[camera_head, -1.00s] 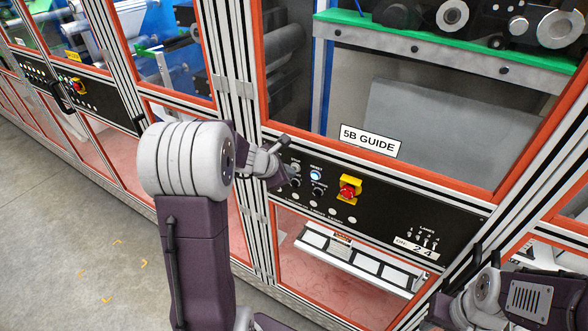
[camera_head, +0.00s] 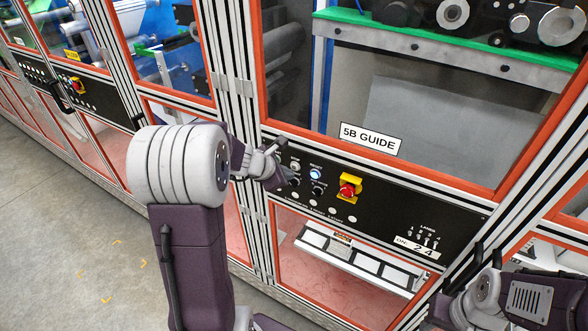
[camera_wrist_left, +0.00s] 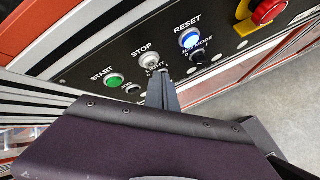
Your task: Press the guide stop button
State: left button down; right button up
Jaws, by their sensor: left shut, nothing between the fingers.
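The guide control panel (camera_head: 388,216) is a black strip under the "5B GUIDE" sign. In the left wrist view the whitish STOP button (camera_wrist_left: 149,59) sits between the green START button (camera_wrist_left: 114,80) and the lit blue-white RESET button (camera_wrist_left: 189,39). In the head view the STOP button (camera_head: 295,166) is small, just right of my left gripper. My left gripper (camera_head: 287,181) is at the panel's left end. In the left wrist view its shut fingers (camera_wrist_left: 160,82) point at the panel just below the STOP button; I cannot tell whether they touch anything.
A red emergency stop on a yellow base (camera_head: 349,189) is right of the buttons. Black knobs (camera_wrist_left: 197,57) sit below the RESET button. My right arm (camera_head: 520,300) is at the lower right. Open concrete floor (camera_head: 70,230) lies at the left.

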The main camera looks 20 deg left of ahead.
pick_arm(q)
jog(key=s, duration=0.1)
jog(key=s+b, duration=0.1)
jog(key=s, duration=0.3)
jog(key=shift+a, duration=0.25)
dwell(0.3)
dwell(0.4)
